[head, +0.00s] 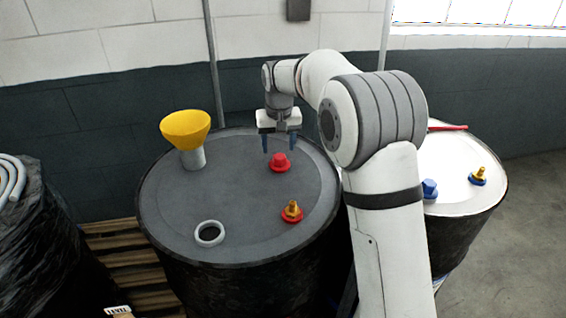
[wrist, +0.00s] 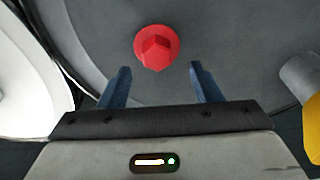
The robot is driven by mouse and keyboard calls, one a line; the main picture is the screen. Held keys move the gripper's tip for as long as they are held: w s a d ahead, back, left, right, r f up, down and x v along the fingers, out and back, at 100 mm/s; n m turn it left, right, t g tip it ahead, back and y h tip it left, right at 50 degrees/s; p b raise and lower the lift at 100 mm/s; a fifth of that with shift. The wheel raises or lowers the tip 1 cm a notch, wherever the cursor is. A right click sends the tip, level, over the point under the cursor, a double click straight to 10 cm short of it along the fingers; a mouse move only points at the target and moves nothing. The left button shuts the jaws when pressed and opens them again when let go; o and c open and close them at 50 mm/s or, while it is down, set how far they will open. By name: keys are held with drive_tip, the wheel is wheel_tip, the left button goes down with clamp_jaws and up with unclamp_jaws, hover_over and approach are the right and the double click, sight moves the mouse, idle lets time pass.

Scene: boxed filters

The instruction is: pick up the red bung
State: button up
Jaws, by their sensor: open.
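The red bung (head: 279,162) sits on the grey drum lid (head: 230,205), towards its back right. In the wrist view the red bung (wrist: 156,48) has a round flange and a faceted top. My gripper (head: 279,143) is above the lid and close to the bung, with its blue fingers pointing down. In the wrist view my gripper (wrist: 158,72) is open and empty. The bung shows just beyond the fingertips, in line with the gap between them. I cannot tell the exact height of the fingertips above the bung.
A yellow funnel (head: 186,130) stands at the lid's back left. An open ring (head: 209,233) and a brass fitting on a red base (head: 291,212) are nearer the front. A white-topped drum (head: 455,160) on the right holds a blue bung (head: 429,188) and a brass fitting (head: 478,176).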

sight(280, 156)
drive_tip(key=f, duration=0.3)
drive_tip(key=f+p, duration=0.1)
drive_tip(key=shift+w+d+f, duration=0.15)
drive_tip(key=shift+w+f, duration=0.1)
drive_tip(key=shift+w, duration=0.1)
drive_tip(key=c, duration=1.1)
